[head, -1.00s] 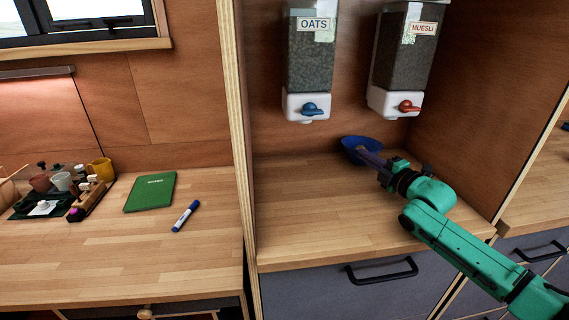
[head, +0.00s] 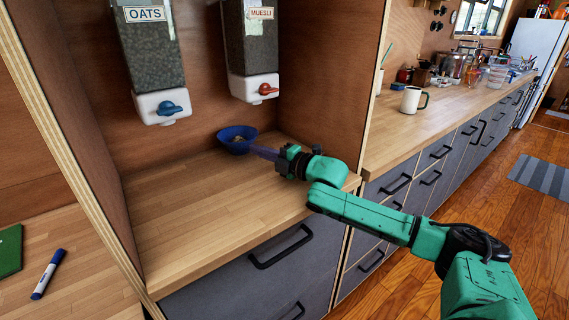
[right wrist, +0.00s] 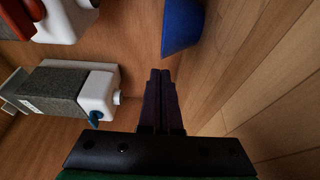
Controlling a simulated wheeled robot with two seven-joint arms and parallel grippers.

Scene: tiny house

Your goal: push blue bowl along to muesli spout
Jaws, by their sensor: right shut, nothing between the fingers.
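The blue bowl (head: 231,146) stands upright on the wooden counter at the back of the alcove, with something pale inside. It lies below and slightly left of the muesli dispenser (head: 248,45), whose white spout housing (head: 254,88) has a red knob. My right gripper (head: 256,151) is shut and empty, its fingertips close to the bowl's front right side. In the right wrist view the shut fingers (right wrist: 160,76) point toward the bowl (right wrist: 181,26), which shows at the top; I cannot tell whether they touch. My left gripper is out of view.
The oats dispenser (head: 150,50) with a blue knob hangs left of the muesli one. The alcove's right wall (head: 330,70) stands close to the bowl and my arm. The counter (head: 195,205) in front is clear. A white mug (head: 411,99) stands beyond the wall.

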